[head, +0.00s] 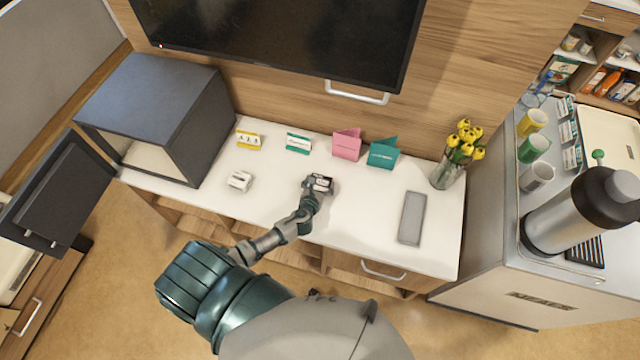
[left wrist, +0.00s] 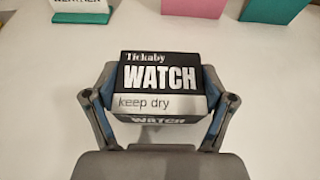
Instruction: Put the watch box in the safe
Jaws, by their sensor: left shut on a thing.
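The safe (head: 160,115) is a dark grey box at the counter's left end. Its door (head: 60,195) is swung wide open to the left. The right gripper is not in view.
A small white box (head: 239,181) sits between the safe and my gripper. Several cards, including a pink one (head: 347,144) and a teal one (head: 384,153), stand behind. A grey slab (head: 412,217) and a vase of yellow tulips (head: 449,170) are to the right.

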